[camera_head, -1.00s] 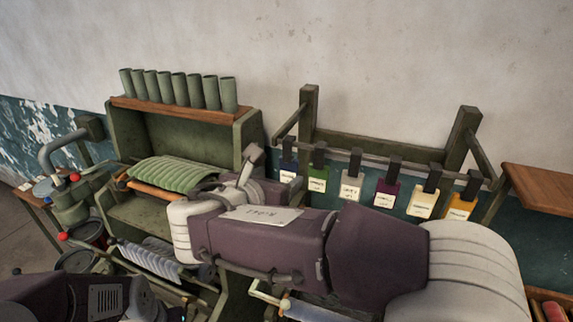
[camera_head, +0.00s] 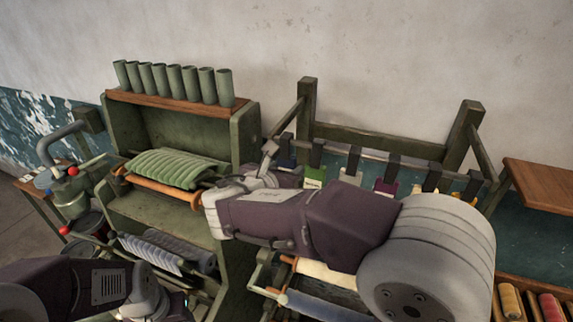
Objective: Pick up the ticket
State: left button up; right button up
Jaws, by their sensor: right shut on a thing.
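Several coloured tickets hang from black clips on a rail at the back: a green ticket (camera_head: 314,174), a pale ticket (camera_head: 350,175) and a purple ticket (camera_head: 385,186) show. A dark blue one (camera_head: 287,161) hangs at the left end, mostly hidden. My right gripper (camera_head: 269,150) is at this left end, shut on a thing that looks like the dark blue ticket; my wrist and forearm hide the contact. The tickets at the right end are mostly covered by my right arm. My left arm is at the lower left, and its fingers are out of view.
A green cabinet (camera_head: 246,140) with a row of green tubes (camera_head: 174,80) stands left of the rail. A green ribbed pad (camera_head: 172,168) is on its shelf. A wooden shelf (camera_head: 545,185) is at the right, above coloured rolls (camera_head: 511,302).

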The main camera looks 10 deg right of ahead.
jog(key=shift+s+a, duration=0.1)
jog(key=shift+a, duration=0.05)
jog(key=shift+r, duration=0.3)
jog(key=s+a+b, duration=0.5)
jog(key=s+a, duration=0.5)
jog(key=s, duration=0.4)
jog(key=shift+s+r+b, duration=0.35)
jog(key=shift+s+r, duration=0.05)
jog(key=shift+r, duration=0.05)
